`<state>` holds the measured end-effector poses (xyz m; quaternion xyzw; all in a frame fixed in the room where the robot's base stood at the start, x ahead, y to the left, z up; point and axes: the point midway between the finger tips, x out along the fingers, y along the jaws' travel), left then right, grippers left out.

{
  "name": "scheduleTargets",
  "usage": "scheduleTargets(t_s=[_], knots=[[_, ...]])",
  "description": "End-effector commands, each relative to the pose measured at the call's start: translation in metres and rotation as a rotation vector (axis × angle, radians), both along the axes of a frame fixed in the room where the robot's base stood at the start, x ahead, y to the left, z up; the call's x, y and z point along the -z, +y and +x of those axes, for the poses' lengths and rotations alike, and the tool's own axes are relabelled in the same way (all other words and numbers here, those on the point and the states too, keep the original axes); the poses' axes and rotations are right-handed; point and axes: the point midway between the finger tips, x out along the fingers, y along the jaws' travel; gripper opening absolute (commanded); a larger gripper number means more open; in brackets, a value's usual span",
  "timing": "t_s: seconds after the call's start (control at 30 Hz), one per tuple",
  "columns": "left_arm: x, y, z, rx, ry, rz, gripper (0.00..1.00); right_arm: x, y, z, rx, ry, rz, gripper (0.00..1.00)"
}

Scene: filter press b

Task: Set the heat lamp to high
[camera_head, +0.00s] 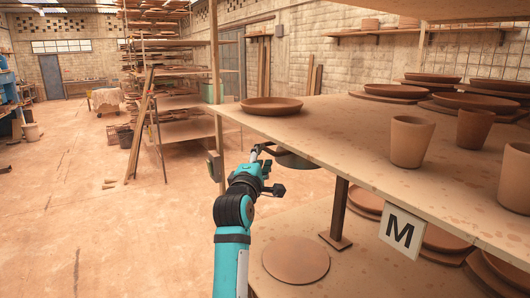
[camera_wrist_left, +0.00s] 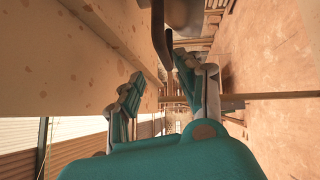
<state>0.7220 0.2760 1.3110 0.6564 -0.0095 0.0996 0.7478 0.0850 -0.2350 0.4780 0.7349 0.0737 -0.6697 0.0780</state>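A dark round shape (camera_head: 298,161), which looks like the heat lamp, hangs under the edge of the upper shelf and is partly hidden by it. A small box (camera_head: 215,166) is fixed to the shelf post on the left; its markings are too small to read. My left gripper (camera_head: 268,172) is just left of the dark shape, below the shelf edge. In the left wrist view its two fingers (camera_wrist_left: 160,88) stand apart with nothing between them. A dark curved bar (camera_wrist_left: 161,35) is close to the right finger; I cannot tell whether they touch. My right gripper is out of view.
The upper shelf (camera_head: 330,130) carries clay plates and pots. A lower shelf (camera_head: 300,225) holds a flat clay disc (camera_head: 295,260) and more plates. An "M" sign (camera_head: 402,231) hangs at the shelf edge. The floor (camera_head: 90,220) to the left is open.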

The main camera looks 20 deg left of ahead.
Motion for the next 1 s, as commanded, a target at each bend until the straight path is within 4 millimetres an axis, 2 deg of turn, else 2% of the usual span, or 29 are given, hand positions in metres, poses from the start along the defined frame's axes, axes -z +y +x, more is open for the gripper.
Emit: scheduleTargets(t_s=[0.1,0.2,0.63,0.7,0.77,0.87,0.97,1.0], knots=[[0.002,-0.001,-0.013,-0.001,-0.001,0.000,0.36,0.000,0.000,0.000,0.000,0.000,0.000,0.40],[0.002,-0.001,-0.018,-0.002,-0.001,0.000,0.36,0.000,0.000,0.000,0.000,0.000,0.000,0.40],[0.002,-0.001,-0.019,-0.002,-0.001,0.001,0.36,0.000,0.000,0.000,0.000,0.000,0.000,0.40],[0.008,-0.001,-0.020,-0.003,0.011,0.013,0.36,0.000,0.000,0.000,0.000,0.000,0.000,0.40],[0.021,-0.001,-0.023,-0.004,0.043,0.048,0.36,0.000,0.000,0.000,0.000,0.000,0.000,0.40],[0.065,-0.003,-0.036,0.001,0.152,0.171,0.36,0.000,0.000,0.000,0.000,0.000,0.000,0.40],[0.130,-0.009,-0.064,0.034,0.316,0.366,0.36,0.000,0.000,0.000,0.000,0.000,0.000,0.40],[0.157,-0.012,-0.078,0.057,0.388,0.454,0.36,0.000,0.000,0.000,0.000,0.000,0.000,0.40]])
